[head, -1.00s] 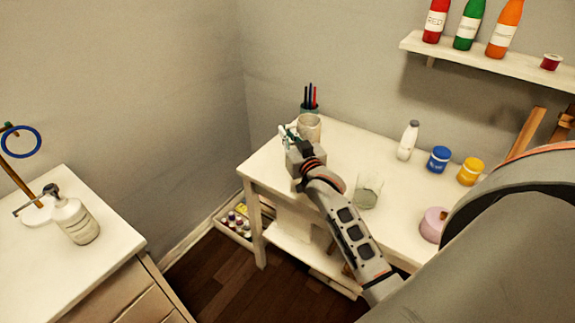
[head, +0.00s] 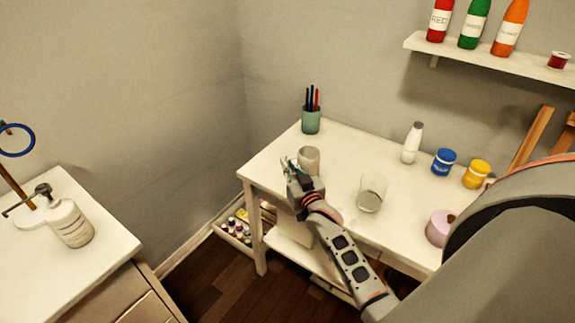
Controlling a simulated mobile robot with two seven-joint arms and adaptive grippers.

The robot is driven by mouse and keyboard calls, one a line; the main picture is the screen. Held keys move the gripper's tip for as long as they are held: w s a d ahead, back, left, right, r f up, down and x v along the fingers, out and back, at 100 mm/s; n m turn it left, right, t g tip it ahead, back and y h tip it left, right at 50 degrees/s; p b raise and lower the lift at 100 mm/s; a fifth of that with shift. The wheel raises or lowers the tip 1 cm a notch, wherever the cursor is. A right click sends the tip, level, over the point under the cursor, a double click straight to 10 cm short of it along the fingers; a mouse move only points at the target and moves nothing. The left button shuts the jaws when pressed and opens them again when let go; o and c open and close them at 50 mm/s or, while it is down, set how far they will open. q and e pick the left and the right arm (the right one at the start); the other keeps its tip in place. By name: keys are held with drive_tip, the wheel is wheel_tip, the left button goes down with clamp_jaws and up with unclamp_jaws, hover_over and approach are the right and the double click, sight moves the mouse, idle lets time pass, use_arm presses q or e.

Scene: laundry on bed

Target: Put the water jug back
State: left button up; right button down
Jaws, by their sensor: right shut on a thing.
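The water jug appears to be the beige, open-topped vessel (head: 309,158) over the left part of the white table (head: 345,150). It looks upright. My right gripper (head: 292,168) is shut at its near left side, holding it; the gripper hides the grip point and the lower part of the jug. I cannot tell whether the jug's base touches the table. My left gripper is not in view.
A green pen cup (head: 311,121) stands behind the jug. A clear glass (head: 372,192) stands to its right. Further right are a white bottle (head: 412,143), blue jar (head: 443,162), yellow jar (head: 476,174) and pink roll (head: 440,228). Bare tabletop lies between pen cup and bottle.

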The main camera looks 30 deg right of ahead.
drive_tip(key=shift+f, duration=0.1)
drive_tip(key=c, duration=2.2)
unclamp_jaws()
drive_tip(key=shift+c, duration=0.2)
